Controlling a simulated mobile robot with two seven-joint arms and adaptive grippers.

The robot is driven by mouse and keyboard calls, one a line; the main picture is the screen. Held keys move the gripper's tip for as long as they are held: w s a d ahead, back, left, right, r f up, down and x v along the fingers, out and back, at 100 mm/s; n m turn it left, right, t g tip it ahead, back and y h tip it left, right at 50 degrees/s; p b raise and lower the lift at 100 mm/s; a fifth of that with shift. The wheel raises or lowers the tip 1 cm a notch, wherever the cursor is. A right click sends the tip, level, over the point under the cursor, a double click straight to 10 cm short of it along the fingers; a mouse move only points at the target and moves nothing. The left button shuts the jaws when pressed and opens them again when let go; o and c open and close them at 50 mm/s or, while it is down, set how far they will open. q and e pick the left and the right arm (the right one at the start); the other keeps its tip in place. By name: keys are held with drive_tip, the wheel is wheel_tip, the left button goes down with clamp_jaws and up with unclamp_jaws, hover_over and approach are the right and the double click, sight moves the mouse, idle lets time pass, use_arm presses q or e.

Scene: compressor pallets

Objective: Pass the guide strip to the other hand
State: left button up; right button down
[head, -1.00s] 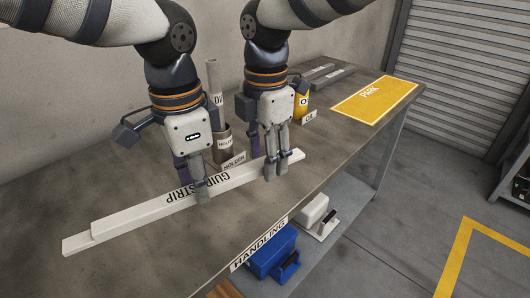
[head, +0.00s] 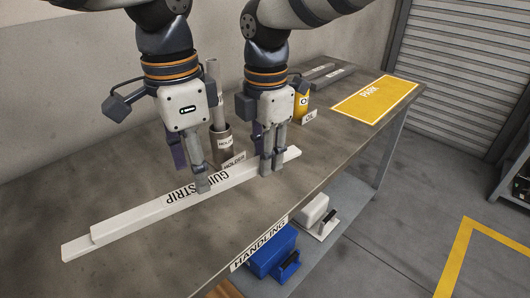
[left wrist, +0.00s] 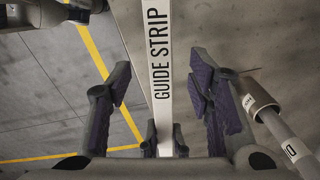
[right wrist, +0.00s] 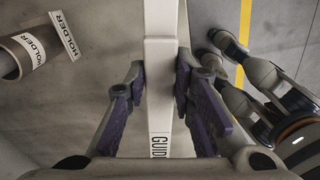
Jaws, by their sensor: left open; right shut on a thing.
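The guide strip (head: 150,209) is a long white bar with a stepped left end and black lettering. It lies along the front part of the table. It also shows in the left wrist view (left wrist: 158,50) and the right wrist view (right wrist: 160,110). My right gripper (head: 270,168) is shut on the strip near its right end, with a finger on each side in the right wrist view. My left gripper (head: 192,180) is open over the lettered middle. Its fingers stand apart on either side of the strip in the left wrist view. Whether the strip touches the table under the grippers is hidden.
A holder cup (head: 222,148) with a grey rod stands close behind the strip, between the grippers. A yellow oil container (head: 302,104) and a yellow park mat (head: 374,99) are further right. The table's front edge runs close to the strip. A blue box (head: 270,252) sits below.

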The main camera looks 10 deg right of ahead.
use_arm(q)
wheel_tip(320, 180, up, 8)
drive_tip(key=s+d+f+n+h, duration=0.3)
drive_tip(key=s+f+n, duration=0.15)
drive_tip(key=f, duration=0.45)
drive_tip(key=s+d+f+n+h, duration=0.25)
drive_tip(key=s+f, duration=0.35)
drive_tip(key=f, duration=0.4)
drive_tip(key=s+d+f+n+h, duration=0.3)
drive_tip(key=s+f+n, duration=0.2)
drive_tip(key=f, duration=0.4)
drive_tip(key=s+a+f+m+y, duration=0.25)
drive_tip(key=s+a+f, duration=0.35)
drive_tip(key=a+f, duration=0.55)
drive_tip(key=s+a+f+n+y, duration=0.1)
drive_tip(key=s+a+n+y, duration=0.1)
drive_tip(key=a, duration=0.6)
drive_tip(key=s+a+f+n+g+y, duration=0.1)
drive_tip(key=s+a+n+y, duration=0.2)
drive_tip(key=s+a, duration=0.3)
drive_tip(key=shift+s+a+f+g+y, duration=0.3)
drive_tip(key=shift+a+y, duration=0.2)
drive_tip(key=shift+a, duration=0.75)
